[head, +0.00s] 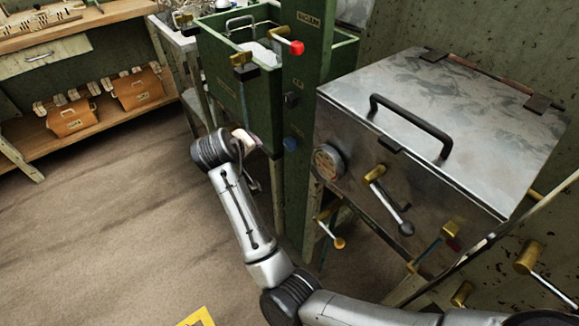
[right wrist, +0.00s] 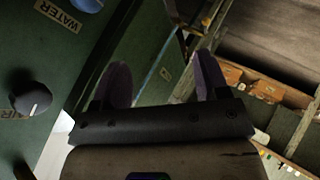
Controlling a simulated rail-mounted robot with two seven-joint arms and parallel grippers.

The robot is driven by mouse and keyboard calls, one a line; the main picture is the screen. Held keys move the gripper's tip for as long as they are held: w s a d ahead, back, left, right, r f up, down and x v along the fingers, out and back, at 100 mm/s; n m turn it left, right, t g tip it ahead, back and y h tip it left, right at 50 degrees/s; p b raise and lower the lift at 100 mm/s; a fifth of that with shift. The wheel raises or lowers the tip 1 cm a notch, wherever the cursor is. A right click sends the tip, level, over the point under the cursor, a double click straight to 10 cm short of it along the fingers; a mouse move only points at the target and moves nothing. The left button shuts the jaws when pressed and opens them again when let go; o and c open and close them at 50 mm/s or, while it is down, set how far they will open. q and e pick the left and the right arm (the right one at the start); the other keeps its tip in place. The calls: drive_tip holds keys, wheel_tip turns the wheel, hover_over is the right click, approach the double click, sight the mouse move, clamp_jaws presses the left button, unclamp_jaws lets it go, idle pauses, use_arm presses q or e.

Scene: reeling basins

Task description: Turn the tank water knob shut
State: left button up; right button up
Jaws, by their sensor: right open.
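In the right wrist view a blue knob (right wrist: 88,4) is cut off by the top edge, near a plate reading WATER (right wrist: 58,14). A black knob with a white mark (right wrist: 31,98) is lower on that green panel. I cannot tell which knob is the tank's. My right gripper (head: 252,139) is left of the blue knob, close to the tank front. Its purple-padded fingers (right wrist: 163,78) are apart with nothing held between them. My left gripper is out of view.
A metal-lidded basin (head: 440,110) with a black handle and several levers stands at right. A red-knobbed lever (head: 297,47) juts from the tank's upper side. Orange cases (head: 68,118) sit on a low shelf at left. The floor (head: 110,230) at left is mostly clear.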

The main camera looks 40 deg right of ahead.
sight(287, 145)
wheel_tip(287, 145, down, 6)
drive_tip(key=n+g+h+b, duration=0.1)
drive_tip(key=n+g+h, duration=0.4)
drive_tip(key=n+h, duration=0.4)
drive_tip(key=d+n+b, duration=0.2)
drive_tip(key=d+n, duration=0.1)
drive_tip(key=d, duration=0.1)
drive_tip(key=s+d+n+h+b, duration=0.1)
drive_tip(key=d+n+b, duration=0.1)
drive_tip(key=d+n, duration=0.1)
drive_tip(key=d+r+n+b, duration=0.1)
drive_tip(key=d+n+b, duration=0.1)
drive_tip(key=d, duration=0.2)
drive_tip(key=shift+s+d+n+g, duration=0.25)
drive_tip(key=shift+d+n+g, duration=0.1)
drive_tip(key=shift+n+g, duration=0.05)
drive_tip(key=shift+d+r+b, duration=0.1)
drive_tip(key=shift+d+b, duration=0.3)
drive_tip(key=shift+d, duration=0.55)
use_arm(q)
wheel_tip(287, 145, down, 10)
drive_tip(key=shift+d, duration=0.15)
use_arm(e)
drive_tip(key=shift+c, duration=0.5)
